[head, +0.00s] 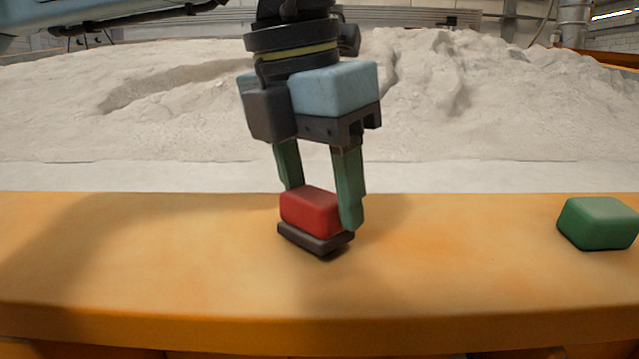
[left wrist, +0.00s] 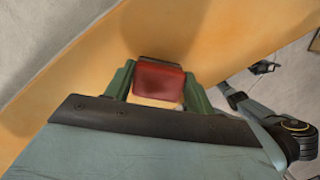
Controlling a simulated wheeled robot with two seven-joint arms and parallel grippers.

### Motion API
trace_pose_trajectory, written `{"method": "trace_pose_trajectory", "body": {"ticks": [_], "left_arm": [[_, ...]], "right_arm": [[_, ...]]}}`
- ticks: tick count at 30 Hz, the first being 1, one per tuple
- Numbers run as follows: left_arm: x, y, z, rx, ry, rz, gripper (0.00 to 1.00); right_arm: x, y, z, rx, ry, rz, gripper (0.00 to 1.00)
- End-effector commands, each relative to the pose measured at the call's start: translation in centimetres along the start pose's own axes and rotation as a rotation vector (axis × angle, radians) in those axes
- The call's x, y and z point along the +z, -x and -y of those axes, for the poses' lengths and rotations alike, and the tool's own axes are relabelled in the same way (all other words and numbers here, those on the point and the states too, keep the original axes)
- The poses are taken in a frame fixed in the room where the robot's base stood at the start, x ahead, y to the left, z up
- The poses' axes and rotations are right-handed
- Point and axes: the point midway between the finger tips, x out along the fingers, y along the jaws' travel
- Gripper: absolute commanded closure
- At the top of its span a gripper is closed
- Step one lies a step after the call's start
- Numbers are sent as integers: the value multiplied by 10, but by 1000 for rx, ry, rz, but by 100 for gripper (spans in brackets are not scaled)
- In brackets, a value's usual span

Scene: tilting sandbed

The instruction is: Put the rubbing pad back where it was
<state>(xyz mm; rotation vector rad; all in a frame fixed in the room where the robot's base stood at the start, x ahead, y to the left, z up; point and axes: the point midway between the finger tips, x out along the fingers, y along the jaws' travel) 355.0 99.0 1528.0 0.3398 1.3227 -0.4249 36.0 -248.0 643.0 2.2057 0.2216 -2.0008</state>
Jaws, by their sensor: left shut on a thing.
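The rubbing pad (head: 311,211) is a red block on a dark grey base. It is over the orange ledge (head: 150,270), in the middle of the head view. My left gripper (head: 320,208) comes down from above, and its two green fingers are shut on the red block's sides. The pad is slightly tilted in the head view, and I cannot tell whether its base touches the ledge. In the left wrist view the red pad (left wrist: 158,82) sits between the green fingers (left wrist: 158,88). My right gripper is not in view.
A green block (head: 600,223) lies on the ledge at the right. A bed of pale sand (head: 180,110) rises behind the ledge. The ledge is clear to the left of the pad and between the pad and the green block.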

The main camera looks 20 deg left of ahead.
Motion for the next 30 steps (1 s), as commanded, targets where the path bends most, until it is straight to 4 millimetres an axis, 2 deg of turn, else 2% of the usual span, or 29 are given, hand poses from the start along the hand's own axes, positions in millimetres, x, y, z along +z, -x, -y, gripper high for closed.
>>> {"method": "trace_pose_trajectory", "body": {"ticks": [2,3,7,22,26,30], "left_arm": [[0,-3,0,0,0,0,64],[0,-2,0,0,0,0,41],[0,-1,0,0,0,0,24],[1,3,0,0,0,1,24],[1,21,0,-2,0,5,24],[1,52,1,-2,0,5,24]], "right_arm": [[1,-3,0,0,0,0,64],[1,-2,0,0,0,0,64],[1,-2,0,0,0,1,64],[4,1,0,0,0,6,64],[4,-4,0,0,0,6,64],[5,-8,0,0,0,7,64]]}}
